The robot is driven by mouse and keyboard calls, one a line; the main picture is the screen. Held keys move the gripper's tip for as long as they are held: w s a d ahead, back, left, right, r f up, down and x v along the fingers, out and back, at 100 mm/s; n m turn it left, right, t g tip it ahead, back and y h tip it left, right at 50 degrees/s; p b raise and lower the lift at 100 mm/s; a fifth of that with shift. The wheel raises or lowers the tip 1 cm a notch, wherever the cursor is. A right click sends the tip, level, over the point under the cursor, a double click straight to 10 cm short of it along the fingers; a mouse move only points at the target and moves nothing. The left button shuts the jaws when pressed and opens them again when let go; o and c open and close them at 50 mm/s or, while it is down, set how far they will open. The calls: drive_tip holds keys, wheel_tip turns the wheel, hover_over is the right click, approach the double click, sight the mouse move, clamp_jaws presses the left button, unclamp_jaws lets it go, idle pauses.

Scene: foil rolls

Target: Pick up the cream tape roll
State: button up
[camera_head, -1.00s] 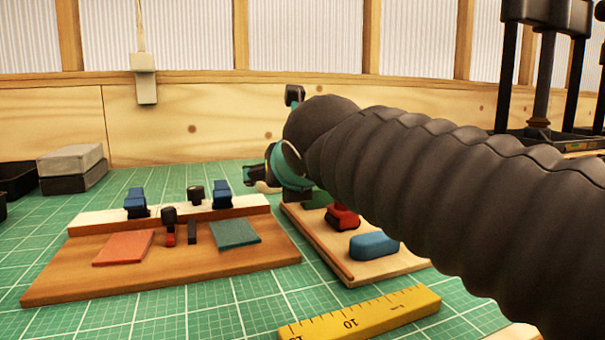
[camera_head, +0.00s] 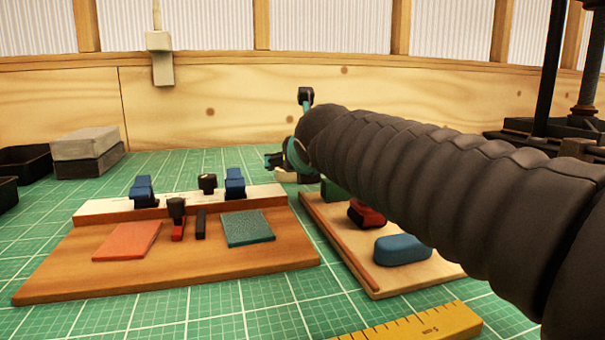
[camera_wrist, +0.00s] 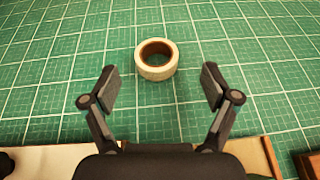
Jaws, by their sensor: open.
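The cream tape roll (camera_wrist: 157,72) lies flat on the green cutting mat in the wrist view, with its dark brown core facing up. My gripper (camera_wrist: 158,77) is open, its two fingers spread left and right. The roll is centred between them but sits slightly beyond the fingertips, apart from both. In the head view my gripper (camera_head: 275,161) is at the far end of my arm, small and partly hidden. A cream patch (camera_head: 287,177) just below it looks like part of the roll.
A wooden board with blue clamps (camera_head: 165,265) stands left of my arm. A second board (camera_head: 383,283) with a red item and a blue block (camera_head: 402,249) lies under my arm. A yellow ruler (camera_head: 430,325) lies in front. The mat around the roll is clear.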

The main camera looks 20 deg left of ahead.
sight(290, 181)
drive_tip(key=x, duration=0.3)
drive_tip(key=shift+a+f, duration=0.35)
drive_tip(key=shift+f, duration=0.1)
drive_tip(key=shift+w+a+f, duration=0.2)
drive_tip(key=shift+w+a, duration=0.05)
drive_tip(key=shift+w, duration=0.35)
drive_tip(key=shift+c, duration=0.3)
drive_tip(key=c, duration=1.3)
wheel_tip(290, 181, up, 10)
drive_tip(key=p, duration=0.1)
